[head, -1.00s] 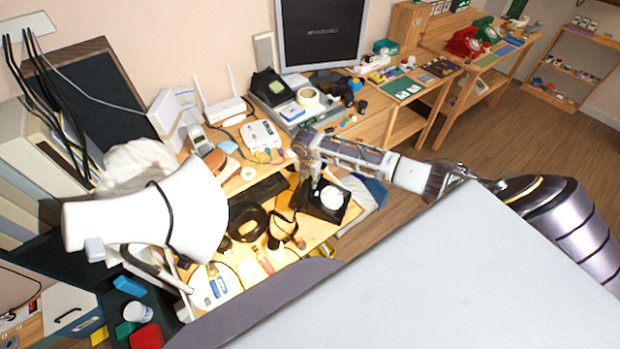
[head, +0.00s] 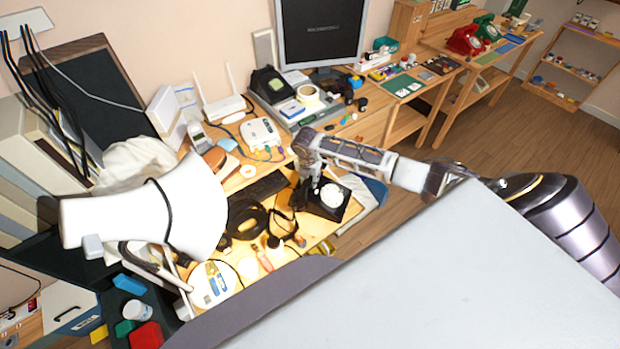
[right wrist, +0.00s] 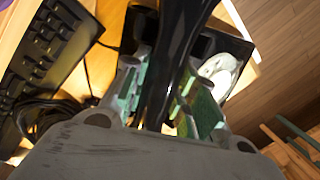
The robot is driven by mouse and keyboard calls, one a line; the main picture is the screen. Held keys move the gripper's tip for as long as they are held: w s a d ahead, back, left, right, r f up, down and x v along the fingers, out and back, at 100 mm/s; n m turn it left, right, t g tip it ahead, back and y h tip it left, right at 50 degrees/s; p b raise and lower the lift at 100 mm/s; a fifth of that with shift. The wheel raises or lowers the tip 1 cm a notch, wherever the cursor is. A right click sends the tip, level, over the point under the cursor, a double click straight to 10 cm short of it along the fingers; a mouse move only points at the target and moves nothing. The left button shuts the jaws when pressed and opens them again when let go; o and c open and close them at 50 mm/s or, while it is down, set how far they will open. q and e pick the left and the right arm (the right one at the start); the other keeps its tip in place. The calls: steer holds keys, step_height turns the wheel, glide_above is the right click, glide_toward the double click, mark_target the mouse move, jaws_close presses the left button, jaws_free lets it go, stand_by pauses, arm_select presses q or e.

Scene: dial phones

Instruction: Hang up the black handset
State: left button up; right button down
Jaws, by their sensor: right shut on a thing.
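The black phone base with its white dial (head: 331,196) stands on the wooden desk, near its right edge. My right gripper (head: 313,190) is over the left side of the phone base. In the right wrist view its green-padded fingers (right wrist: 168,100) are shut on the black handset (right wrist: 180,45), which runs up between them. The dial (right wrist: 218,72) shows beside the handset, to its right. The handset is hard to make out in the head view, and I cannot tell whether it touches the base. My left gripper is not in view.
A dark keyboard (head: 258,188) and coiled black cable (head: 247,221) lie left of the phone. A large white lamp (head: 170,215) stands at the left. A monitor (head: 321,30) and white router (head: 222,108) are at the back. Red (head: 464,41) and green (head: 487,28) phones sit far right.

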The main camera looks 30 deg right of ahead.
steer(key=shift+f, duration=0.15)
steer(key=c, duration=1.1)
jaws_free()
steer(key=shift+o, duration=0.2)
steer(key=r, duration=0.3)
steer(key=a+r, duration=0.1)
steer(key=r, duration=0.6)
steer(key=shift+s+a, duration=0.15)
steer(key=shift+s, duration=0.25)
steer(key=shift+s+a+r, duration=0.1)
steer(key=shift+s+r, duration=0.05)
steer(key=shift+r, duration=0.8)
